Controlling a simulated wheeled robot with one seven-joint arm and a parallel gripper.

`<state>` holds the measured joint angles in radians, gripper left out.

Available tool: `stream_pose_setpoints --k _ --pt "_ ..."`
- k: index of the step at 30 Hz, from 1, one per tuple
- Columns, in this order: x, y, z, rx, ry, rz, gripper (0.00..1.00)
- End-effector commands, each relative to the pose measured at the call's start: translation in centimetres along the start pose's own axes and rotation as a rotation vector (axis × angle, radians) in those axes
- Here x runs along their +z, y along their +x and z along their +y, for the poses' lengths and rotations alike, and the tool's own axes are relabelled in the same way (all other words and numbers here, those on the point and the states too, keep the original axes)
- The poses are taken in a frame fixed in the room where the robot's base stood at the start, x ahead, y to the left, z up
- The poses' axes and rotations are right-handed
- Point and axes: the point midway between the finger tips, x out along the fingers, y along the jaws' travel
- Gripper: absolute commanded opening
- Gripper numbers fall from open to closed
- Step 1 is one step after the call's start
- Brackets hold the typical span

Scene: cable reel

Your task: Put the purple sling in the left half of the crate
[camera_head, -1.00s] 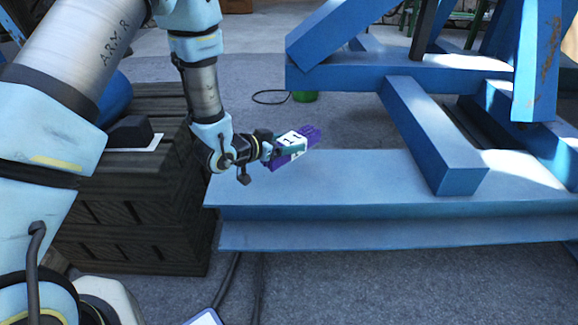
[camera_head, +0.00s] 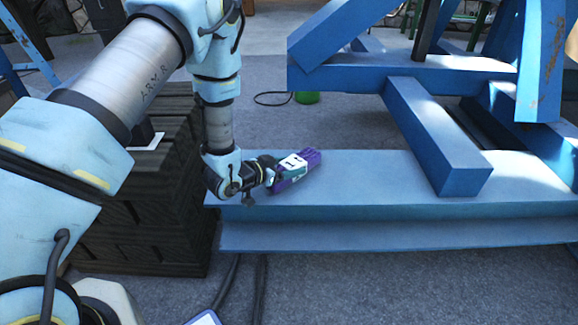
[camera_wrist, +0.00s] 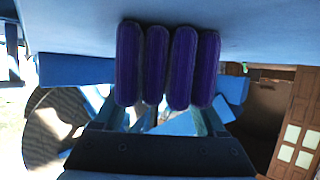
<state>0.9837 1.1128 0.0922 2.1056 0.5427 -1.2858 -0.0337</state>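The purple sling (camera_head: 311,156), a bundle of several rounded folds, is at my gripper (camera_head: 287,172) above the left end of the blue beam in the head view. In the wrist view the sling (camera_wrist: 168,65) fills the space at the fingertips, and my gripper (camera_wrist: 160,122) is shut on it. The sling is close to the pale blue beam surface; I cannot tell whether it touches. I see no open crate with halves in either view.
The blue beam (camera_head: 360,180) runs right beneath a blue frame (camera_head: 430,135). A dark wooden stack (camera_head: 150,220) stands left, partly behind my arm. A green bucket (camera_head: 307,97) and a dark cable (camera_head: 270,98) are on the floor behind.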

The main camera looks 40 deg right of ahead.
Motion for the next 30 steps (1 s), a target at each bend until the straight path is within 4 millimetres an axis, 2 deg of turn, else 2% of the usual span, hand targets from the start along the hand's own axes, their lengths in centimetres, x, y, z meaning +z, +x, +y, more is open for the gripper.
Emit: stream_pose_setpoints --k 1,7,17,20,30 --pt "0.0 0.0 0.0 0.0 0.0 0.0 0.79" --pt "0.0 0.0 0.0 0.0 0.0 -0.001 1.0" --pt "-0.2 -0.5 0.0 -0.001 -0.001 -0.001 1.0" --pt "-0.2 -1.9 -0.1 -0.002 -0.002 -0.003 1.0" --pt "-0.2 -8.9 -0.1 -0.002 -0.003 -0.002 1.0"
